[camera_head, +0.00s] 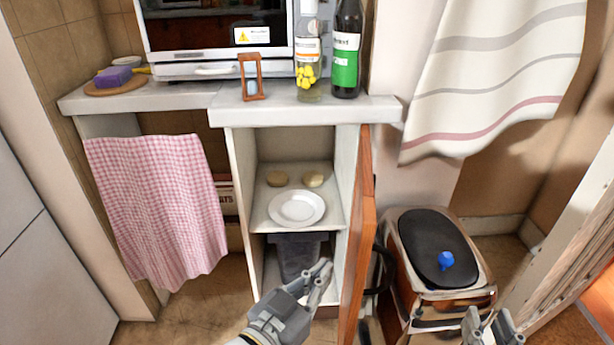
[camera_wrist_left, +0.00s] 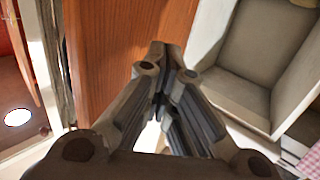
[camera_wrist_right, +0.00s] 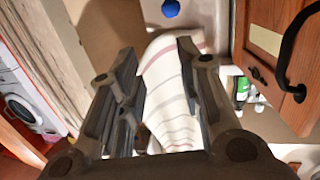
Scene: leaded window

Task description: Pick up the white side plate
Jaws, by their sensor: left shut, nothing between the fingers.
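The white side plate (camera_head: 297,208) lies flat on the upper shelf of the open cabinet, near the shelf's front edge. I cannot make it out in either wrist view. My left gripper (camera_head: 322,275) is in front of the cabinet, lower in the picture than the plate and apart from it. Its fingertips meet with nothing between them, as the left wrist view (camera_wrist_left: 167,58) shows. My right gripper (camera_head: 490,326) is at the bottom right, far from the plate. In the right wrist view (camera_wrist_right: 157,55) its fingers stand apart and empty.
The open wooden cabinet door (camera_head: 361,230) stands just right of my left gripper. A dark grey container (camera_head: 297,257) stands below the shelf. A bin (camera_head: 438,250) with a blue object (camera_head: 446,260) is at right.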

